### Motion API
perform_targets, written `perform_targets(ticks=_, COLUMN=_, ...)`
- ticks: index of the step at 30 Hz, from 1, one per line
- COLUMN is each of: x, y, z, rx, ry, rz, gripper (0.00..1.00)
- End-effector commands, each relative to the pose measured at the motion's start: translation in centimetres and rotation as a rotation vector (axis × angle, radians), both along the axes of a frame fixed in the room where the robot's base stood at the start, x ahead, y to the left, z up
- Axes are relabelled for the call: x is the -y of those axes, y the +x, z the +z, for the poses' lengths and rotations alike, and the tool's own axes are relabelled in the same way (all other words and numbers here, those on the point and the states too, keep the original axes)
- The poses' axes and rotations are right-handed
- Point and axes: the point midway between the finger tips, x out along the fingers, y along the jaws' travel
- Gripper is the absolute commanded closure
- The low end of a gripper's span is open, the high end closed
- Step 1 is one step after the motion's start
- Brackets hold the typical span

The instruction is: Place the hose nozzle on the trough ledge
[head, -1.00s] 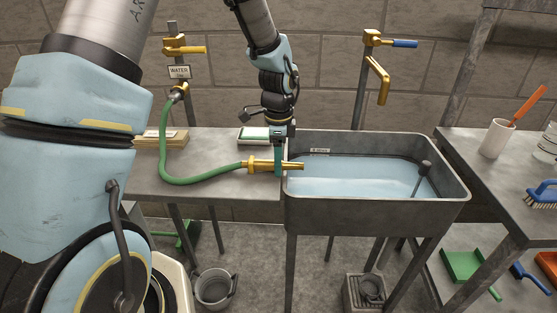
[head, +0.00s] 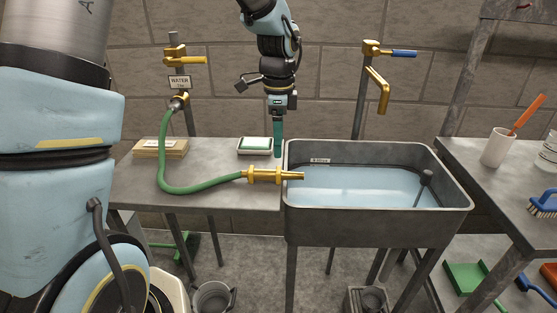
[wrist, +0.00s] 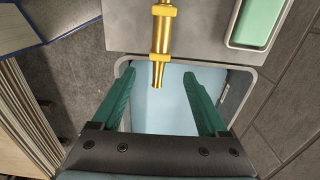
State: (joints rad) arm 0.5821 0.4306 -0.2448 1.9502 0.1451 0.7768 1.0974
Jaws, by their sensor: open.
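The brass hose nozzle (head: 268,176) lies at the right end of the left bench, on the green hose (head: 195,181). Its tip reaches over the left rim of the trough (head: 378,226), above the water. In the wrist view the nozzle (wrist: 162,38) points between my fingers, with its tip over the trough's end rim (wrist: 126,64). My gripper (head: 278,154) hangs above and behind the nozzle, apart from it. In the wrist view my gripper (wrist: 158,82) has its green fingers spread wide with nothing held between them.
A dish with a green block (head: 255,145) sits on the bench just left of my gripper. Brass taps (head: 380,88) stand behind the trough. A dark knobbed rod (head: 424,184) stands in the trough's right end.

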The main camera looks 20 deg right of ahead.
Motion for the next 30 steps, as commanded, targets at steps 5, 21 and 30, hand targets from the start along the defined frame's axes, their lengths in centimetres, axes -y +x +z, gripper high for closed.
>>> perform_targets(ticks=5, x=0.0, y=0.0, z=2.3, rx=0.001, ry=-0.002, rz=0.001, gripper=0.23)
perform_targets(ticks=21, x=-12.6, y=1.7, z=2.0, rx=0.036, ry=-0.026, rz=0.677, gripper=0.23)
perform_targets(ticks=30, x=-28.2, y=-2.6, z=0.0, rx=0.074, ry=-0.12, rz=1.715, gripper=0.23)
